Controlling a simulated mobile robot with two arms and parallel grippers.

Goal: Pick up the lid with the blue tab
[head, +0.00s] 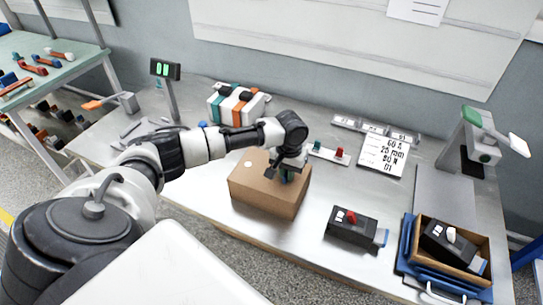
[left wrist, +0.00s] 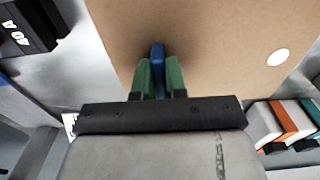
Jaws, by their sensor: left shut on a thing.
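The lid (head: 250,178) is the brown cardboard top of a box on the metal bench in the head view. It carries a white dot near its left end. In the left wrist view the lid (left wrist: 215,35) fills the upper middle, with the upright blue tab (left wrist: 158,62) on it. My left gripper (head: 287,176) is over the lid's right part, pointing down. Its green fingers (left wrist: 160,78) are shut on the blue tab from both sides. I cannot tell whether the lid is apart from the box below it. My right gripper is not in view.
A black breaker with a red switch (head: 351,226) lies right of the box. Another sits in a cardboard tray (head: 462,287) on a blue mat. A rack of colored blocks (head: 238,104), a sign card (head: 384,154) and a green-topped device (head: 486,135) stand farther back.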

